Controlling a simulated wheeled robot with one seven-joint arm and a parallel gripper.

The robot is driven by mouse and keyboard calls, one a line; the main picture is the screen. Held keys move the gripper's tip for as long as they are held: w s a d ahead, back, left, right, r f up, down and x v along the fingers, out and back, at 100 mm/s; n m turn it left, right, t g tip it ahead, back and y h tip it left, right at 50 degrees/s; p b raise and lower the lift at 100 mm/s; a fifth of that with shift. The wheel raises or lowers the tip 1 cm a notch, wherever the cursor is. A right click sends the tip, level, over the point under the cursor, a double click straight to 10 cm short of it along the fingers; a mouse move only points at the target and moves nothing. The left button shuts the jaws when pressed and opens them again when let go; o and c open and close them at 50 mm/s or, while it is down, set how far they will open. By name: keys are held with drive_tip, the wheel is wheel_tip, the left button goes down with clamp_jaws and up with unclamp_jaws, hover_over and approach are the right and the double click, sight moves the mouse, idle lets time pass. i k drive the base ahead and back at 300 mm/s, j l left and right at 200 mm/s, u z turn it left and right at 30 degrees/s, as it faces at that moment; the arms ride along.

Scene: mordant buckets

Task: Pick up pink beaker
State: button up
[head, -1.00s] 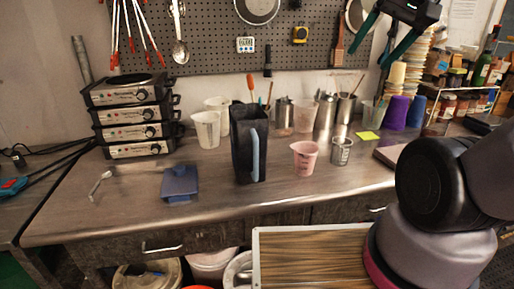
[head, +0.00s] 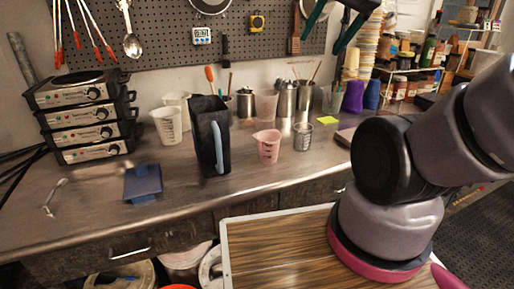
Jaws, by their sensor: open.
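The pink beaker (head: 268,147) stands upright on the metal counter (head: 300,170), right of the tall black pitcher (head: 209,145) with a blue handle. It looks like a small pink measuring cup with dark marks and a spout on its left. A small metal cup (head: 302,137) stands close on its right. My gripper (head: 325,36) shows at the top edge, its two dark green fingers spread apart and empty. It is above and to the right of the beaker in the picture, well clear of it. The gripper's upper part is cut off by the frame.
White beakers (head: 167,125) stand left behind the pitcher. Metal containers (head: 286,98) line the back. Clear counter lies in front of the pink beaker.

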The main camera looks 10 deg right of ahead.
sight(269, 148)
drive_tip(key=k+j+z, duration=0.15)
drive_tip(key=z, duration=0.2)
drive_tip(key=k+j+z, duration=0.15)
drive_tip(key=z, duration=0.25)
